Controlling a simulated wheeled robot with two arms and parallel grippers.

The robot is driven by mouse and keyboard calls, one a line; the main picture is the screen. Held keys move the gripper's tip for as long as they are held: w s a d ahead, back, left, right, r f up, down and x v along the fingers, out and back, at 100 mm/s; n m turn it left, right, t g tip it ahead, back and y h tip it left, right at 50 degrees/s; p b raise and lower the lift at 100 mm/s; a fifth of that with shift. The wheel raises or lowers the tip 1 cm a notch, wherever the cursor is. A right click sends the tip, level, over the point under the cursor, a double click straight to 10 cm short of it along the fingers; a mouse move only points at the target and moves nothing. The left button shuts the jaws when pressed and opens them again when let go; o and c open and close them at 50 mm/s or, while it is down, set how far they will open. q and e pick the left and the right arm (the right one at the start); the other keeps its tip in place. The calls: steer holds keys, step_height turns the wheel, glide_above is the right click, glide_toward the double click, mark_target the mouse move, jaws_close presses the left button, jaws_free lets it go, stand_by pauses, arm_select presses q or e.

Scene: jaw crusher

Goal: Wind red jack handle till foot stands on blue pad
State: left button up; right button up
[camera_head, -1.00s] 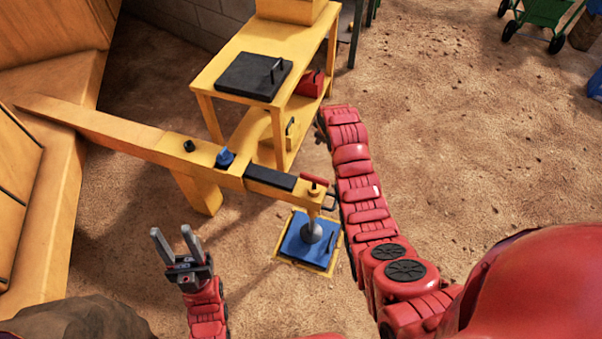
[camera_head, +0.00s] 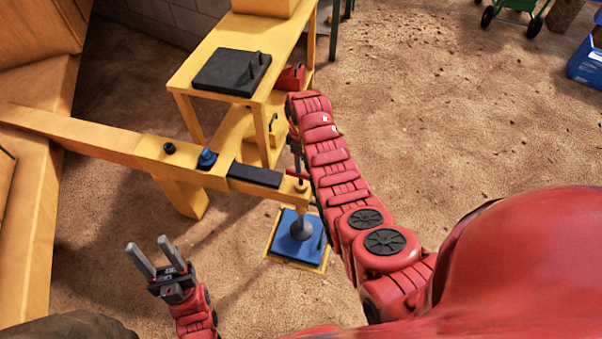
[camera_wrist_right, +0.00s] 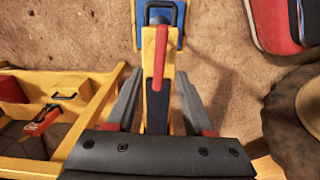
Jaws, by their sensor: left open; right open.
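The red jack handle (camera_wrist_right: 160,60) shows in the right wrist view as a bar over the yellow beam end. My right gripper (camera_wrist_right: 159,76) is open, with one finger on each side of the handle and beam in that view; contact does not show. The jack's grey round foot (camera_head: 303,229) appears over the blue pad (camera_head: 286,246); whether it touches cannot be told. The pad also shows in the wrist view (camera_wrist_right: 174,40). My left gripper (camera_head: 147,244) is open and empty, left of the pad.
The yellow beam (camera_head: 90,137) carries a blue knob (camera_head: 207,158) and a black block (camera_head: 255,175). A yellow table (camera_head: 184,80) with a black plate (camera_head: 231,72) stands behind the jack.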

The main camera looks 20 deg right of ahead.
mark_target(301, 179)
step_height(301, 179, down, 5)
steer(key=shift+f+b, duration=0.15)
steer(key=shift+b, duration=0.25)
steer(key=shift+f+b, duration=0.45)
steer(key=shift+f, duration=0.5)
jaws_close()
